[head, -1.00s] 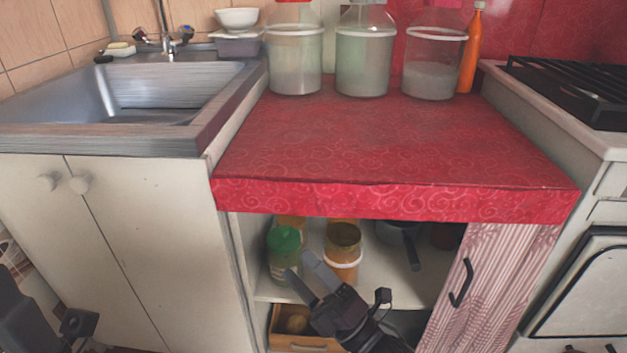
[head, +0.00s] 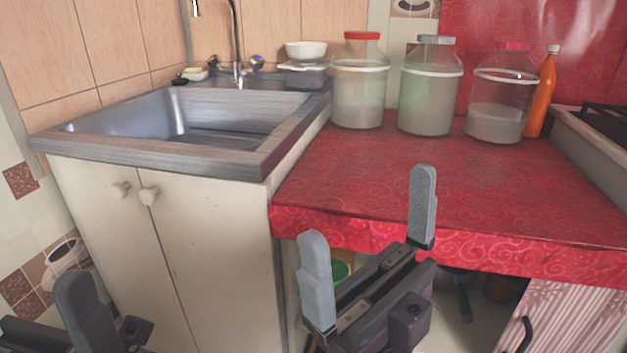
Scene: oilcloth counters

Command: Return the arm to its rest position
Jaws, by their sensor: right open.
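My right gripper (head: 370,245) is open and empty in the lower middle of the head view. Its two grey fingers stand wide apart in front of the red counter's front edge and the open cupboard below it. Part of my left gripper (head: 85,310) shows at the lower left corner, with one grey finger in sight. The rest of it is cut off by the frame, so its opening is hard to judge.
The red oilcloth counter (head: 400,170) carries three big jars (head: 430,95) and an orange bottle (head: 541,95). Below, the open cupboard holds a green-lidded jar (head: 340,272), partly hidden. A sink (head: 200,122) lies left; a stove (head: 603,140) stands right.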

